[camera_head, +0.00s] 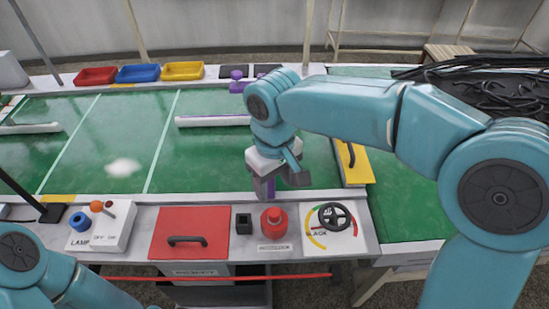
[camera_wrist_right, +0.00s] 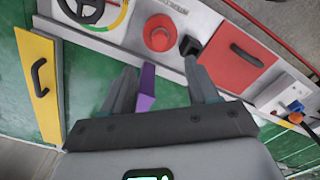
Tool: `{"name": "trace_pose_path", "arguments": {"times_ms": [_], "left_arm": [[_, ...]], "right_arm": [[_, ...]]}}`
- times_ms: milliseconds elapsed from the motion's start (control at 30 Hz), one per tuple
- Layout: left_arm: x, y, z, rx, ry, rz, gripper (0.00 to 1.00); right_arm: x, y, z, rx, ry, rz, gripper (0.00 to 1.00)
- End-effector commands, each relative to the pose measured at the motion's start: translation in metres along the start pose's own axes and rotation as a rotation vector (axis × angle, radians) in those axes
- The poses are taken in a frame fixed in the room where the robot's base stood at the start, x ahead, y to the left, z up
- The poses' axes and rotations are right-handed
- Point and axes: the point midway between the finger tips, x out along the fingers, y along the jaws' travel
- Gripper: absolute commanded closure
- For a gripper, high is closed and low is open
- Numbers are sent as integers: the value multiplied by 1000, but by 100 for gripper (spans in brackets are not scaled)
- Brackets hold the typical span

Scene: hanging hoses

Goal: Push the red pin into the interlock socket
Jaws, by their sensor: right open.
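A red round pin-like piece (camera_head: 273,221) stands upright on the grey front panel, above a small label too small to read surely. In the wrist view this red piece (camera_wrist_right: 160,33) shows from above, beyond the fingertips. A black square block (camera_head: 243,223) with a dark opening is just left of it; I cannot tell which is the interlock socket. My right gripper (camera_head: 279,180) is open behind the red piece, apart from it. Between its fingers (camera_wrist_right: 163,78) a purple bar (camera_wrist_right: 146,88) shows, nearer the left finger; whether they touch is unclear. My left gripper is out of view.
A red cover with a black handle (camera_head: 188,234) lies left of the block. A black handwheel (camera_head: 334,215) is to the right. A lamp switch box (camera_head: 104,225) is further left. A yellow panel with a handle (camera_head: 353,165) stands behind the wheel. Green bench top (camera_head: 110,140) is mostly clear.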

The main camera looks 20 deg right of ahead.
Motion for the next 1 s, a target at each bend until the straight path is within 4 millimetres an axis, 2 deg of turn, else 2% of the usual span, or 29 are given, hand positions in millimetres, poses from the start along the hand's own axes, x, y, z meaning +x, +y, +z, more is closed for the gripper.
{"name": "trace_pose_path", "arguments": {"times_ms": [33,100,300,467,1000], "left_arm": [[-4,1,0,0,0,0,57],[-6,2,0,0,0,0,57],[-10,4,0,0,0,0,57],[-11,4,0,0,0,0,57],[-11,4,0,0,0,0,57]], "right_arm": [[-15,0,0,0,4,0,41],[-31,0,-1,0,5,-1,41],[-58,0,0,0,1,-1,41],[-64,0,0,0,-1,-1,41],[-63,0,0,0,-1,0,41]]}}
